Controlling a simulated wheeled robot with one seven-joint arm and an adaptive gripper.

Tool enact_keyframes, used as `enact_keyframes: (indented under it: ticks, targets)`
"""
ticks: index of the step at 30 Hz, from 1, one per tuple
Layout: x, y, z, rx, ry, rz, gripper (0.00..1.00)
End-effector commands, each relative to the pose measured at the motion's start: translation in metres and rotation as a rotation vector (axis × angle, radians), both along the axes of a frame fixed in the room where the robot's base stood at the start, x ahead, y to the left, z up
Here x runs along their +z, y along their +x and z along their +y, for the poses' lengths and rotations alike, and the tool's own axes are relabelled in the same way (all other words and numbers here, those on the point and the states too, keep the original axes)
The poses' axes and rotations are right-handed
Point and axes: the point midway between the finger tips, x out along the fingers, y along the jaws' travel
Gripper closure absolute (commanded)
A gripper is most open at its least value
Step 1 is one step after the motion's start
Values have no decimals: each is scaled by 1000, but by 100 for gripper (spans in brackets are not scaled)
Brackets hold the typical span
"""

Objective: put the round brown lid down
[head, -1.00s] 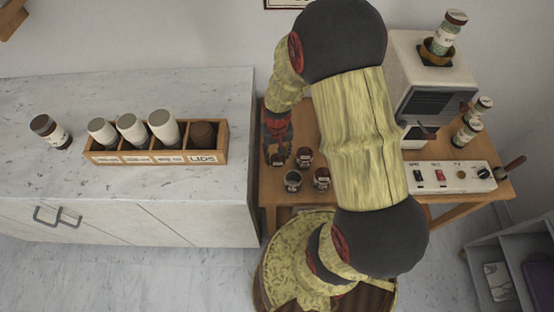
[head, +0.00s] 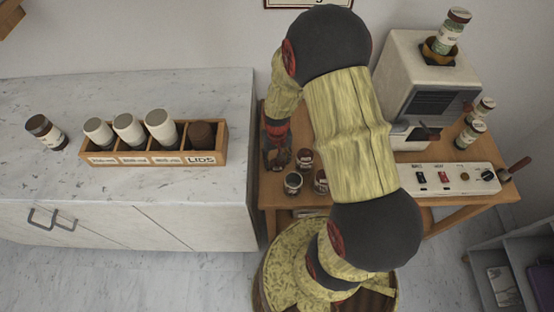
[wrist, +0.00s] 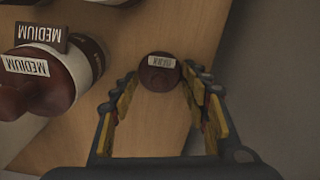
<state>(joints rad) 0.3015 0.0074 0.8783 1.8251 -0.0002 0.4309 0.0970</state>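The round brown lid (wrist: 160,80), with a small pale label on top, sits between my fingertips in the wrist view. My gripper (wrist: 160,74) has a fingertip close against each side of it and appears shut on it. The lid is low, against the wooden cart top (wrist: 120,135); I cannot tell whether it touches the wood. In the head view my gripper (head: 277,163) points down over the cart's left end, and the lid cannot be made out there.
A jar with a brown lid marked MEDIUM (wrist: 35,85) stands close left of my gripper in the wrist view. In the head view small jars (head: 305,160) stand right of my gripper. The LIDS holder (head: 200,160) is on the marble counter (head: 220,95).

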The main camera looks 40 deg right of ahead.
Motion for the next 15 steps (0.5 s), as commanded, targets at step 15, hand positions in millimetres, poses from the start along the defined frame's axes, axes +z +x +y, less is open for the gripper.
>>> enact_keyframes:
  ticks: [15]
  targets:
    - [1, 0, 0, 0, 0, 0, 40]
